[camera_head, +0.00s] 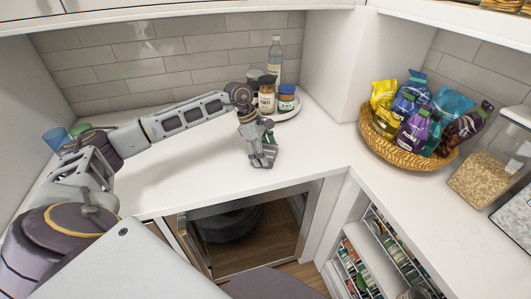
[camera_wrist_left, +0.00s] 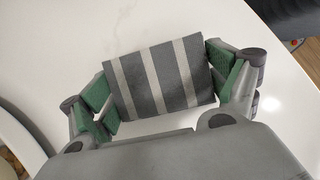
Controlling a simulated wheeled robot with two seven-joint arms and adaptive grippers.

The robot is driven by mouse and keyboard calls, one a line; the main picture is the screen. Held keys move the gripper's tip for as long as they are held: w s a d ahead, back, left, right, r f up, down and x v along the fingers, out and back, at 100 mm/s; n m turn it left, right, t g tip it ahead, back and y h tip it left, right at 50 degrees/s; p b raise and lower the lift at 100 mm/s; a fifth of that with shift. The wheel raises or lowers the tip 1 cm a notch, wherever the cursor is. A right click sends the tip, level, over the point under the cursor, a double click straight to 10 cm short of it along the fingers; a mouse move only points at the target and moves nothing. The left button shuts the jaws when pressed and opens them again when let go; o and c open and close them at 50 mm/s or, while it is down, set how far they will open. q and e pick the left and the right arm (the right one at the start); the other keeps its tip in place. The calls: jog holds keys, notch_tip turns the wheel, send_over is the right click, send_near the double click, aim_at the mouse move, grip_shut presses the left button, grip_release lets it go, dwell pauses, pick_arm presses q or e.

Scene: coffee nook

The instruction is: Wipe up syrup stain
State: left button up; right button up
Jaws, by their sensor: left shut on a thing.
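My left gripper (camera_head: 264,155) reaches over the white counter (camera_head: 200,165) near its front edge, pointing down. In the left wrist view its green-padded fingers (camera_wrist_left: 165,84) are shut on a folded grey cloth (camera_wrist_left: 150,75) with pale stripes, gripping it at both ends. In the head view the cloth is mostly hidden by the gripper. I cannot tell whether it touches the counter. No syrup stain can be made out on the visible counter; the area under the gripper and cloth is hidden. My right gripper is not in view.
A round white tray (camera_head: 293,113) with jars and a clear bottle (camera_head: 274,58) stands behind the gripper. A wicker basket (camera_head: 408,157) of snack bags and a clear container (camera_head: 490,165) stand right. Blue and green cups (camera_head: 55,138) are far left. An open space lies below the counter.

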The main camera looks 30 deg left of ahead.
aim_at(274, 145)
pick_arm(q)
jog(key=shift+w+a+f, duration=0.15)
jog(key=shift+w+a, duration=0.45)
jog(key=shift+a, duration=0.05)
jog(key=shift+w+d, duration=1.2)
jog(key=shift+w, duration=0.3)
jog(key=shift+w+d, duration=1.25)
jog(key=shift+w, duration=0.1)
jog(key=shift+f, duration=0.1)
jog(key=shift+w+d, duration=0.1)
